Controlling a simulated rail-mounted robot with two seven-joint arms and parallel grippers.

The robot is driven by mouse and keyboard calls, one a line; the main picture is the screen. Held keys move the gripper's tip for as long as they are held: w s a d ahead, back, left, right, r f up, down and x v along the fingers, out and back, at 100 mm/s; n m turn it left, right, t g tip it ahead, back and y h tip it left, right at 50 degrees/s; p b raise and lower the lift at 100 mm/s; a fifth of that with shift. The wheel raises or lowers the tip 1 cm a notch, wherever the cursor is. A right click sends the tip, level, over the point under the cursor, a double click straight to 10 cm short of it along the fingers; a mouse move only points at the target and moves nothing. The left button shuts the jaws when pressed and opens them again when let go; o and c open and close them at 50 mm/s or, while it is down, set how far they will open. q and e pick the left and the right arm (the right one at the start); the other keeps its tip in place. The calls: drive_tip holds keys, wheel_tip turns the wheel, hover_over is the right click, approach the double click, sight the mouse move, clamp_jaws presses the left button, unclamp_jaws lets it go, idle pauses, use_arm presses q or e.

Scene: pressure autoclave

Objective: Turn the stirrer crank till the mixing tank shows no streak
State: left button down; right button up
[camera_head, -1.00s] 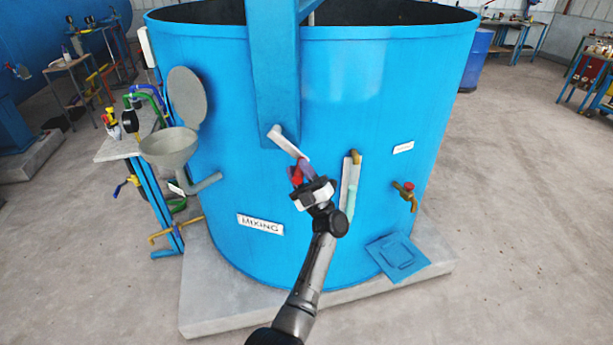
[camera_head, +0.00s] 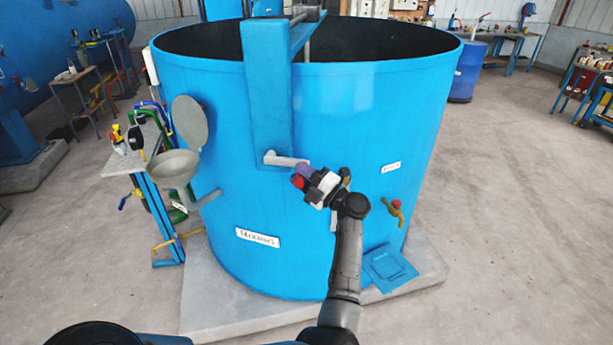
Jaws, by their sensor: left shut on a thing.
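The big blue mixing tank (camera_head: 290,225) fills the middle of the view, with a "MIXING" label (camera_head: 257,237) low on its front. The grey stirrer crank (camera_head: 287,160) is on the lower end of a blue post (camera_head: 266,105) at the tank's front. Its arm points right, close to level. My left gripper (camera_head: 308,177) is shut on the crank's handle end, with red and purple parts showing at the fingers. The gripper covers most of a pale upright piece on the tank wall behind it. The tank's contents do not show. My right gripper is out of view.
A grey funnel (camera_head: 173,168) with a raised round lid (camera_head: 189,122) is left of the crank. A tap with a red knob (camera_head: 396,205) juts out at right. A blue hatch plate (camera_head: 390,268) is low right. Open floor (camera_head: 520,220) lies right of the tank.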

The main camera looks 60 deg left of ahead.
use_arm(q)
drive_tip(key=shift+r, duration=0.35)
drive_tip(key=c, duration=0.8)
unclamp_jaws()
drive_tip(key=shift+f, duration=0.1)
drive_tip(key=v, duration=1.3)
drive_tip(key=shift+w+d+f, duration=0.1)
drive_tip(key=shift+w+d, duration=0.1)
drive_tip(key=shift+d, duration=0.15)
